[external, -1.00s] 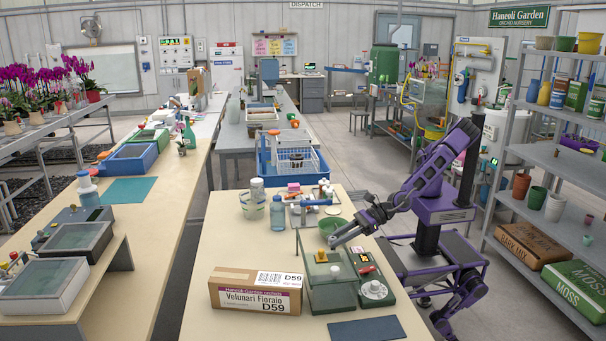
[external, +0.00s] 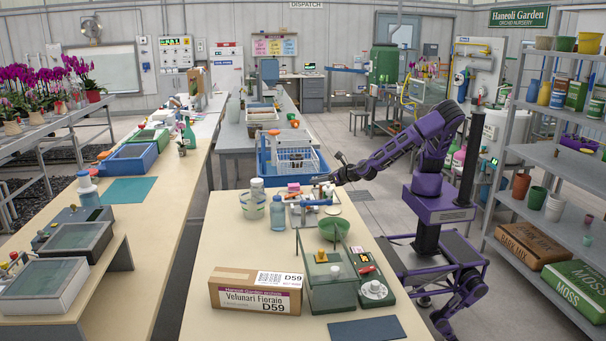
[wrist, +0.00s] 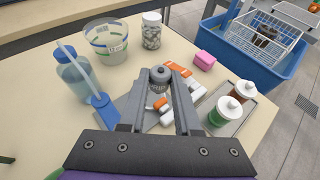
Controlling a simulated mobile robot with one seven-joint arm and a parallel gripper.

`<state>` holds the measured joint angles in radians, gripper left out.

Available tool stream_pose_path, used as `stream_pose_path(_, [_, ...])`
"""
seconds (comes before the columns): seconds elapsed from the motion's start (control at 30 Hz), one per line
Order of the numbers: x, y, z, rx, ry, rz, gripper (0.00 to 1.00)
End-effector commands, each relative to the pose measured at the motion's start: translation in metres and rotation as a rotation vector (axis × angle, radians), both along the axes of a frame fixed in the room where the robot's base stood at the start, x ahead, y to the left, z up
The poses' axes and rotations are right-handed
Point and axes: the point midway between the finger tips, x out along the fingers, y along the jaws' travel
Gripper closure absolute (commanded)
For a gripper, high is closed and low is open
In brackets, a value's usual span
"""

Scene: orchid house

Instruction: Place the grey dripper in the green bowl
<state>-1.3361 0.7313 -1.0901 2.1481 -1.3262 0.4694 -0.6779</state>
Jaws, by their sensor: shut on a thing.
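My gripper (wrist: 160,82) is over the grey tray (wrist: 235,124) of small items at the far end of the near table. Its fingers are shut on a small dark grey round piece, the grey dripper (wrist: 159,74). In the external view my gripper (external: 320,180) shows small above that tray, and the dripper cannot be made out there. I cannot tell how far the dripper is above the tray. The green bowl (external: 341,222) stands on the near table, closer to the camera than the tray, by the glass-sided box. A bit of green shows at the left edge of the wrist view.
The tray holds orange-and-white pieces (wrist: 178,68) and two white-capped bottles (wrist: 225,108). A pink block (wrist: 204,60), a blue bottle (wrist: 75,75), a clear tub (wrist: 107,45) and a jar (wrist: 152,32) stand around it. A blue crate (wrist: 255,60) with a wire basket lies beyond.

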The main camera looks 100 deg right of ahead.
Motion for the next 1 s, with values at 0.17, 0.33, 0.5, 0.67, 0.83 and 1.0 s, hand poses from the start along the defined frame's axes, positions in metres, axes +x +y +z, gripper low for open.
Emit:
stream_pose_path(0.17, [-0.023,-0.028,-0.02,-0.004,0.005,-0.088,1.0])
stream_pose_path(0.33, [-0.046,-0.036,-0.053,-0.003,0.003,-0.16,1.0])
stream_pose_path(0.5, [-0.046,-0.033,-0.045,0.049,-0.006,-0.236,1.0])
stream_pose_path(0.67, [-0.043,-0.028,-0.033,0.127,-0.018,-0.343,1.0])
stream_pose_path(0.83, [-0.043,-0.017,-0.019,0.279,-0.065,-0.546,1.0])
stream_pose_path(1.0, [-0.052,0.005,-0.011,0.53,-0.219,-0.875,1.0])
